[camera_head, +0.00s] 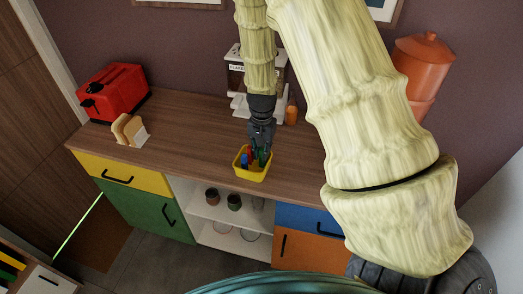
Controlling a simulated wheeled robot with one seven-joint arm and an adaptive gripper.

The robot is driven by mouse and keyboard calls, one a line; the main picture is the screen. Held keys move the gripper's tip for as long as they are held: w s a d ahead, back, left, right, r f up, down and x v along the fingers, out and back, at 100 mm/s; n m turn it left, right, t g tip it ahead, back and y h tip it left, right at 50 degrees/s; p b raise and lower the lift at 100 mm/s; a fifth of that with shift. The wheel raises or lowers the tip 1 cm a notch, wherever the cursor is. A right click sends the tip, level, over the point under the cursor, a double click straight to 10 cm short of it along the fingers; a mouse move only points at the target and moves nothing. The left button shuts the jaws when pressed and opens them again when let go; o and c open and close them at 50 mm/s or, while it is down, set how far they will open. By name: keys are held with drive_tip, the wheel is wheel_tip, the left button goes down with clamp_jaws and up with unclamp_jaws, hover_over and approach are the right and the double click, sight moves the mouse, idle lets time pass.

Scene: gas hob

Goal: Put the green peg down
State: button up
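My gripper (261,149) points down over the small yellow tray (252,177) near the front edge of the wooden counter. The green peg (263,158) shows directly at the fingertips, at the tray's right side. It is too small to tell whether the fingers are shut on it or whether it touches the tray floor. A blue peg (244,161) stands in the tray's left part. A red peg (250,152) is between them, partly hidden by my gripper.
A red toaster (115,91) and a bread holder (130,130) stand on the left of the counter (190,125). A coffee machine (237,78) is behind my gripper, with an orange cup (291,115) beside it. Orange canisters (423,65) stand at the right.

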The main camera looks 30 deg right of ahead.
drive_tip(key=shift+o, duration=0.8)
drive_tip(key=shift+d, duration=0.1)
drive_tip(key=shift+r, duration=0.15)
wheel_tip(320, 180, up, 12)
drive_tip(key=b, duration=0.2)
